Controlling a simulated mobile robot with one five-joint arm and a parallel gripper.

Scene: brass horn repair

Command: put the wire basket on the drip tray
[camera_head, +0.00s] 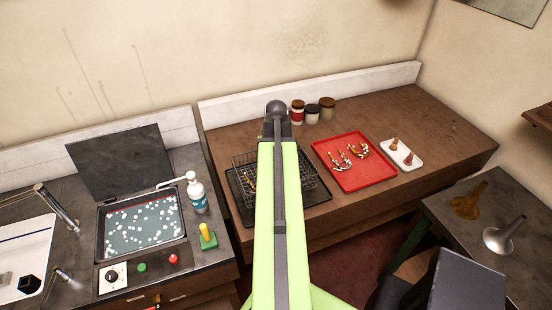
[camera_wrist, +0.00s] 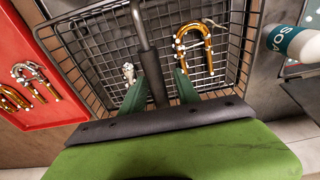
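The wire basket (camera_wrist: 105,50) is a dark wire mesh box holding a brass U-shaped tube (camera_wrist: 192,45) and a small silver-and-brass part (camera_wrist: 129,73). In the head view the basket (camera_head: 243,160) is over the black drip tray (camera_head: 236,203) on the brown bench, partly hidden by my arm; it seems to rest there. In the wrist view my gripper (camera_wrist: 161,72) has its green fingers on either side of the basket's dark upright handle (camera_wrist: 148,45). Whether both fingers touch the handle is unclear. My arm hides the gripper in the head view.
A red tray (camera_head: 362,180) with brass parts lies right of the basket, with a white tray (camera_head: 401,154) beyond. Several jars (camera_head: 312,113) stand behind. To the left are a filled basin (camera_head: 143,225) with its lid open and a white bottle (camera_head: 197,195). The bench's far right is clear.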

